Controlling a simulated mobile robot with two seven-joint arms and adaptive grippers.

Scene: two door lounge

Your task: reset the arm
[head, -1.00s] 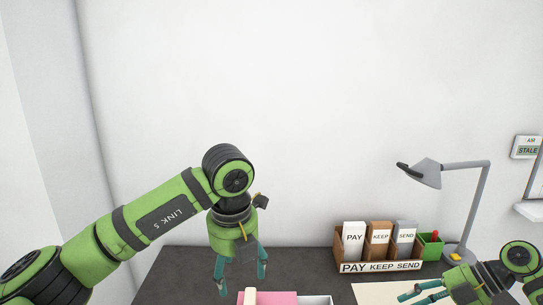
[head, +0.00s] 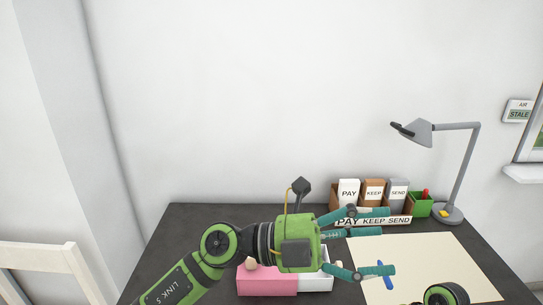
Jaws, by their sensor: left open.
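My left arm comes in from the bottom left over the dark desk (head: 185,235). My left gripper (head: 386,242) points right with its teal fingers spread, open and with nothing visible held between them. It is above the desk, over the left part of a cream mat (head: 455,260). Its body partly hides a pink and white box (head: 268,284) below. Of my right arm only a green and black joint shows at the bottom edge; the right gripper is out of view.
A sorter (head: 395,221) marked PAY, KEEP and SEND stands at the back, partly behind my left fingers. A green box (head: 420,208) and a grey lamp (head: 447,213) stand to its right. A small blue item (head: 387,279) shows near the lower finger. A pale chair (head: 45,258) is at left.

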